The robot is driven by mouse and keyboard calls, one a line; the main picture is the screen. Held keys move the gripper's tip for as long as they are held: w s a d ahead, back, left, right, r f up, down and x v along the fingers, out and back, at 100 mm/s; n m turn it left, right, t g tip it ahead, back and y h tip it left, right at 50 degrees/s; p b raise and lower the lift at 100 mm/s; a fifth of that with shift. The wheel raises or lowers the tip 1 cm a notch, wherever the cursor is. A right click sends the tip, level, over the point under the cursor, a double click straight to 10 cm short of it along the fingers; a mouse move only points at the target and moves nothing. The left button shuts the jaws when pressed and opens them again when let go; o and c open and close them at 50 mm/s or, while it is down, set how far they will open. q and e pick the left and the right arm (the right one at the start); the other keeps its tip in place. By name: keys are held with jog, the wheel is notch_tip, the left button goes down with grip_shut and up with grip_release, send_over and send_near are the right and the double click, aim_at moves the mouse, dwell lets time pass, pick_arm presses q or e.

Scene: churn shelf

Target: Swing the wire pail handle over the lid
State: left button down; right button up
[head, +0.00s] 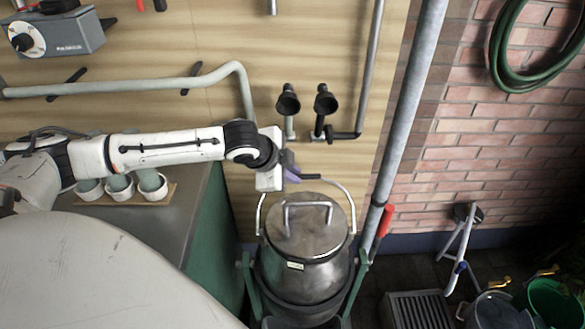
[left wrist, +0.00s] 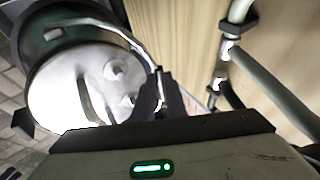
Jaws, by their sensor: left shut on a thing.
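The metal pail (head: 306,272) stands upright in a green frame below my left arm. Its round lid (head: 300,240) is on and has a raised grip bar (head: 308,204); the lid also shows in the left wrist view (left wrist: 60,90). The wire pail handle (head: 340,187) arches up behind the lid, on the wall side. My left gripper (head: 292,176) is at the top of this arch, above the lid's far edge. Its dark fingers (left wrist: 159,95) are shut on the wire handle (left wrist: 138,42) in the left wrist view. My right gripper is not in view.
A steel counter (head: 190,225) with several white cups (head: 121,188) is left of the pail. Black-capped pipe fittings (head: 288,103) are on the wooden wall behind. A slanting grey pipe (head: 405,110) and a red lever (head: 385,220) stand close on the right.

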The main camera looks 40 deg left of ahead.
pick_arm(q)
jog(key=shift+s+d+r+m+t+y, duration=0.15)
jog(key=shift+s+d+r+t+y, duration=0.15)
jog(key=shift+s+d+t, duration=0.25)
jog(key=shift+s+d+r+m+t+y, duration=0.15)
jog(key=shift+s+d+r+t+y, duration=0.15)
jog(key=shift+s+d+t, duration=0.2)
jog(key=shift+s+d+r+t+y+b, duration=0.35)
jog(key=shift+s+d+t+b, duration=0.1)
jog(key=shift+s+b, duration=0.1)
jog(key=shift+s+d+r+t+y+b, duration=0.3)
jog(key=shift+s+t+b, duration=0.1)
jog(key=shift+s, duration=0.15)
jog(key=shift+m, duration=0.3)
jog(key=c, duration=1.8)
grip_release()
